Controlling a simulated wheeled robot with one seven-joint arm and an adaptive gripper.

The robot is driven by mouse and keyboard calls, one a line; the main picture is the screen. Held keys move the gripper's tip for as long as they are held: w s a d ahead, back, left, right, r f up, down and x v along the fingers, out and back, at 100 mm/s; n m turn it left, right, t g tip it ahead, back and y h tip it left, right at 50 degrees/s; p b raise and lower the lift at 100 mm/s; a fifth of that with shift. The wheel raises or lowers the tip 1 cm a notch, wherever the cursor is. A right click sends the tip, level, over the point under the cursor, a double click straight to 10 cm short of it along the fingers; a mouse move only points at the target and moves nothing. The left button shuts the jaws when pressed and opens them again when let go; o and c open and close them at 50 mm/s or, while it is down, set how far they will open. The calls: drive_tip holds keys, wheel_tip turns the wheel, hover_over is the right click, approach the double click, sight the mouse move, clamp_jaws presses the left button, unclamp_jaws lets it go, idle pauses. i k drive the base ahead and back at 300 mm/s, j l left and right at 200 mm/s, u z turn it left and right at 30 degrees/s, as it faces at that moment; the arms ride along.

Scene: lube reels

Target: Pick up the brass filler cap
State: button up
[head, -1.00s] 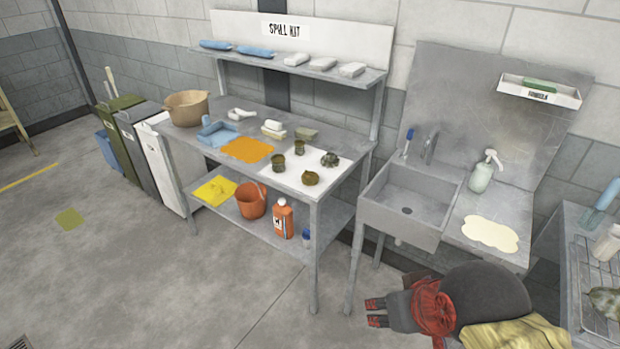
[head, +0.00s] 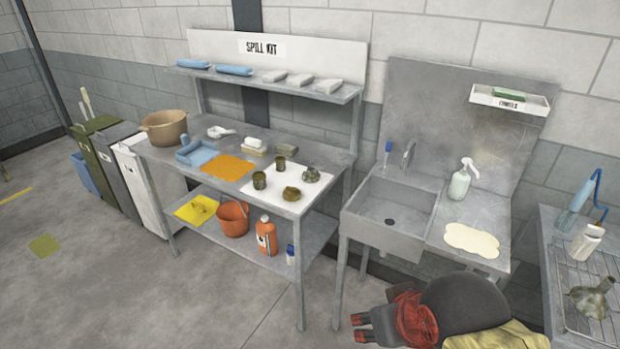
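Several small brass-olive pieces stand on a white mat (head: 270,192) at the right end of the steel bench. The squat round one at the front (head: 291,193) looks most like the brass filler cap, though its details are too small to be sure. Two cup-like pieces stand left of it (head: 260,180) and behind it (head: 280,163). A darker, lobed piece (head: 311,174) sits at the back right. My gripper (head: 361,328) is low in front of the sink, its red-tipped fingers apart and pointing left, empty, well away from the mat.
A sink (head: 390,215) stands right of the bench. Farther right, a wire rack (head: 590,290) holds a funnel-like piece (head: 592,298). The bench also bears a pot (head: 164,127), blue tray (head: 196,152) and orange cloth (head: 229,167). Floor in front of the bench is clear.

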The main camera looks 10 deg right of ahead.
sight(291, 194)
drive_tip(key=i+j+z, duration=0.2)
drive_tip(key=i+j, duration=0.2)
drive_tip(key=j, duration=0.2)
drive_tip(key=i+j+z, duration=0.15)
drive_tip(key=j, duration=0.2)
drive_tip(key=i+j+z, duration=0.1)
drive_tip(key=j, duration=0.25)
drive_tip(key=i+j+z, duration=0.1)
drive_tip(key=i+j, duration=0.15)
drive_tip(key=i+j+z, duration=0.1)
drive_tip(key=j, duration=0.4)
drive_tip(key=i+j+z, duration=0.1)
drive_tip(key=j, duration=0.25)
drive_tip(key=i+j+z, duration=0.1)
drive_tip(key=j, duration=0.3)
drive_tip(key=i, duration=0.1)
